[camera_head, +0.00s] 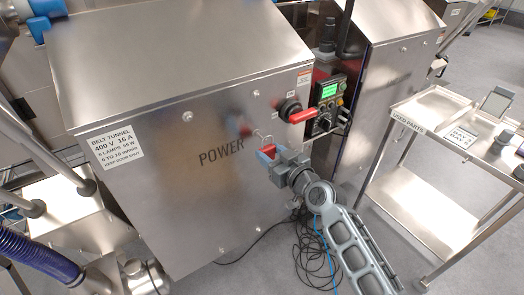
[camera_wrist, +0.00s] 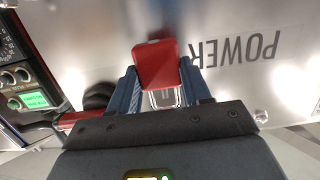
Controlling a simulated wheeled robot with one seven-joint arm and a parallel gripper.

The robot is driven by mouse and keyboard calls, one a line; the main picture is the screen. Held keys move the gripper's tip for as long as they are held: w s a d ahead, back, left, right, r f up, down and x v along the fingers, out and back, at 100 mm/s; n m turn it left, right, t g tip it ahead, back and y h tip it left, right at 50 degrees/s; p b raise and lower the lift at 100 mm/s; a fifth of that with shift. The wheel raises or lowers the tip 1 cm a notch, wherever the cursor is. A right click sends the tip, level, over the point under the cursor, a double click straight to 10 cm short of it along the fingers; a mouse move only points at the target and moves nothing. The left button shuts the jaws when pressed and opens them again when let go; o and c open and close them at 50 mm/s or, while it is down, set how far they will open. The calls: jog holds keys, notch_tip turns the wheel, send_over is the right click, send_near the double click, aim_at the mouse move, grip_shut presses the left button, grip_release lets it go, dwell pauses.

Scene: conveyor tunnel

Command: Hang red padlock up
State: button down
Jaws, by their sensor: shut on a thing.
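The red padlock (camera_wrist: 159,65) is held between the blue fingertips of my gripper (camera_wrist: 158,88) in the wrist view. Its red body faces the camera, and its metal shackle (camera_wrist: 163,98) shows below, towards the dark palm. In the head view my gripper (camera_head: 266,154) is close to the steel cabinet front, right of the word POWER, with a bit of red between its fingers. A small wire hook (camera_head: 263,138) shows on the cabinet just above the fingers. Whether the padlock touches the hook or the cabinet cannot be told.
A red switch handle (camera_head: 302,115) sticks out up and right of my gripper, beside a control box (camera_head: 326,103) with a green screen. A used-parts cart (camera_head: 408,122) stands to the right. Loose cables (camera_head: 312,245) lie on the floor below my arm.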

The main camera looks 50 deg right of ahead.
aim_at(269, 154)
jog(key=shift+f+b+v, duration=0.15)
jog(key=shift+b+v, duration=0.1)
jog(key=shift+v, duration=0.65)
jog(key=shift+f+b+v, duration=0.1)
jog(key=shift+b+v, duration=0.1)
jog(key=shift+v, duration=0.65)
